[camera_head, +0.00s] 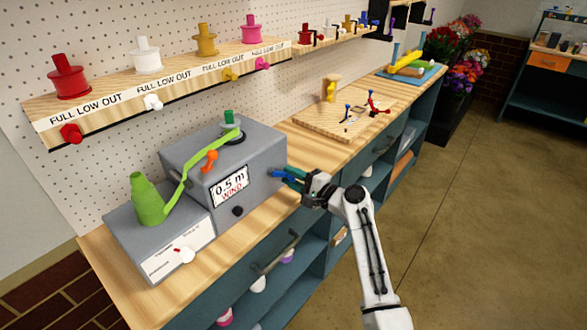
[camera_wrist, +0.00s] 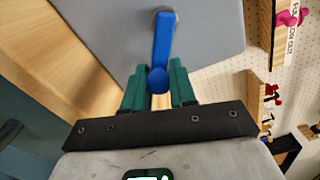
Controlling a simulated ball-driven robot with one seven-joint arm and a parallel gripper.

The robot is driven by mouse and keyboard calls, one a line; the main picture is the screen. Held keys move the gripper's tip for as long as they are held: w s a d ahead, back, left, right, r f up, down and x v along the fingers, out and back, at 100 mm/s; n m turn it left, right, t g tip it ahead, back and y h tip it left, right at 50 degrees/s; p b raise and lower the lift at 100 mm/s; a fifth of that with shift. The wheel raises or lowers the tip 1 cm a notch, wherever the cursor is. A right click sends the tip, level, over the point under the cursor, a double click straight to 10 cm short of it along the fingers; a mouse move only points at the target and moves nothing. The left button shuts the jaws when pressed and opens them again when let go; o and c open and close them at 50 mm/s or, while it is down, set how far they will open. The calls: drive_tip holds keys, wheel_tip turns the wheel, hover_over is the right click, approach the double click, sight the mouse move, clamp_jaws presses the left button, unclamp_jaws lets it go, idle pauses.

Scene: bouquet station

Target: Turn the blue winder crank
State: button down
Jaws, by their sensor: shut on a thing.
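The blue winder crank (camera_wrist: 164,45) is on the side of a grey winder box (camera_head: 258,157). In the wrist view its arm runs from a round hub down to a knob between my green fingers. In the head view a bit of blue crank (camera_head: 280,173) shows at the box's right side. My gripper (camera_wrist: 159,82) is shut on the crank's knob end; it also shows in the head view (camera_head: 290,178). The box's display (camera_head: 230,186) reads "0.5 m" and "WIND". A green ribbon (camera_head: 185,180) runs from a green spool (camera_head: 147,200) to the top of the box.
A shelf (camera_head: 180,85) with red, white, yellow and pink spools hangs on the pegboard behind. A wooden board (camera_head: 340,118) with small tools lies on the bench to the right. The floor (camera_head: 470,200) right of my arm is clear.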

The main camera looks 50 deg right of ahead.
drive_tip(key=m+p, duration=0.1)
drive_tip(key=a+f+m+p, duration=0.1)
drive_tip(key=m, duration=0.2)
drive_tip(key=shift+s+a+f+m+p, duration=0.15)
drive_tip(key=shift+a+f+m+p, duration=0.15)
drive_tip(key=shift+f+p, duration=0.1)
drive_tip(key=m+p, duration=0.1)
drive_tip(key=a+m, duration=0.1)
drive_tip(key=m+p, duration=0.1)
drive_tip(key=shift+a+f+m+p, duration=0.2)
drive_tip(key=shift+f+m+p, duration=0.05)
drive_tip(key=shift+m+p, duration=0.1)
drive_tip(key=a+m+p, duration=0.1)
drive_tip(key=m, duration=0.1)
drive_tip(key=a+m+p, duration=0.1)
drive_tip(key=m+p, duration=0.1)
drive_tip(key=m, duration=0.1)
drive_tip(key=shift+a+f, duration=0.2)
drive_tip(key=shift+a+r+m, duration=0.1)
drive_tip(key=shift+a+m, duration=0.2)
drive_tip(key=shift+m, duration=0.4)
drive_tip(key=shift+a+r+m, duration=0.1)
drive_tip(key=shift+a+m, duration=0.15)
drive_tip(key=shift+m, duration=0.4)
drive_tip(key=c, duration=1.2)
unclamp_jaws()
drive_tip(key=shift+a+r, duration=0.1)
drive_tip(key=shift+o, duration=1.3)
